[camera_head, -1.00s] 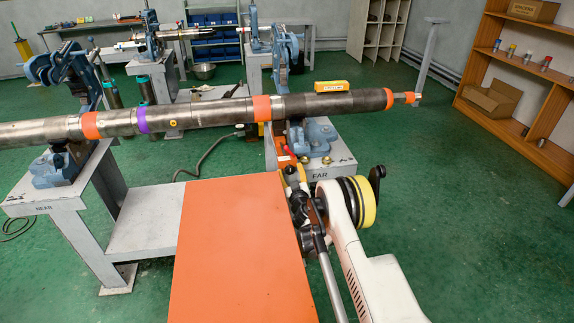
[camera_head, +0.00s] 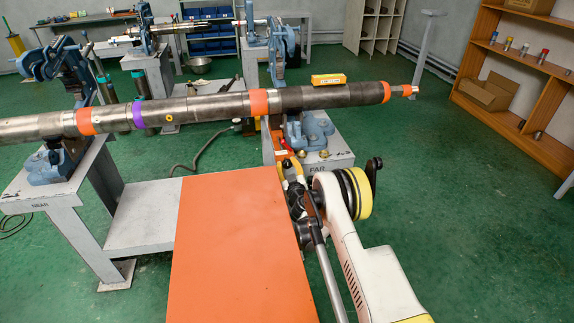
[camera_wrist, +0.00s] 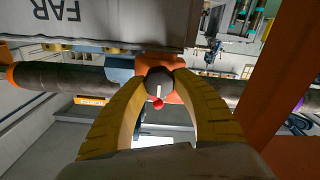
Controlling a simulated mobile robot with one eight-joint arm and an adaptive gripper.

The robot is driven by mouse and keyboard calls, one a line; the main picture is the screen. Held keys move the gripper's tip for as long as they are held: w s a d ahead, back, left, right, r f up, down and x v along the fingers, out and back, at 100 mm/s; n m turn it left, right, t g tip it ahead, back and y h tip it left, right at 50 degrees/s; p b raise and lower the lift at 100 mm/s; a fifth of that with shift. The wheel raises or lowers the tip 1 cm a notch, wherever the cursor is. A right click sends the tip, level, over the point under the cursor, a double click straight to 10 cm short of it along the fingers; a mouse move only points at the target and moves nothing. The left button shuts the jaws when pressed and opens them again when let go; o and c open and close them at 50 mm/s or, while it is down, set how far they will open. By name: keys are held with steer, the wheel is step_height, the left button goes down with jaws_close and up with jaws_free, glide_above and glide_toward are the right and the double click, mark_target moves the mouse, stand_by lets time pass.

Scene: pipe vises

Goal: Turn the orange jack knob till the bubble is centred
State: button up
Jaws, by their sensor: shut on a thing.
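My gripper (camera_head: 290,168) is below the pipe at the FAR stand. In the wrist view its two yellow-and-black fingers (camera_wrist: 160,82) close from both sides on a dark round jack knob (camera_wrist: 159,76) with a pale mark. A small red ball shows just below the knob, and the orange jack body (camera_wrist: 181,68) is behind it. In the head view the jack is mostly hidden by my gripper and the stand. The long steel pipe (camera_head: 200,108) runs across two vises. A yellow-orange level (camera_head: 328,80) sits on its dark right part; its bubble is too small to read.
The NEAR stand (camera_head: 50,203) is at left and the FAR stand (camera_head: 335,162) near my gripper. Blue vises bear the pipe. A wooden shelf (camera_head: 500,65) stands at right; the green floor between it and the FAR stand is mostly clear.

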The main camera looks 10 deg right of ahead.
steer(key=n, duration=0.4)
steer(key=shift+a, duration=0.1)
steer(key=n, duration=0.4)
steer(key=shift+f+n, duration=0.1)
steer(key=shift+n, duration=0.3)
steer(key=n, duration=0.4)
steer(key=shift+a+f+n, duration=0.1)
steer(key=shift+n, duration=2.2)
steer(key=o, duration=1.2)
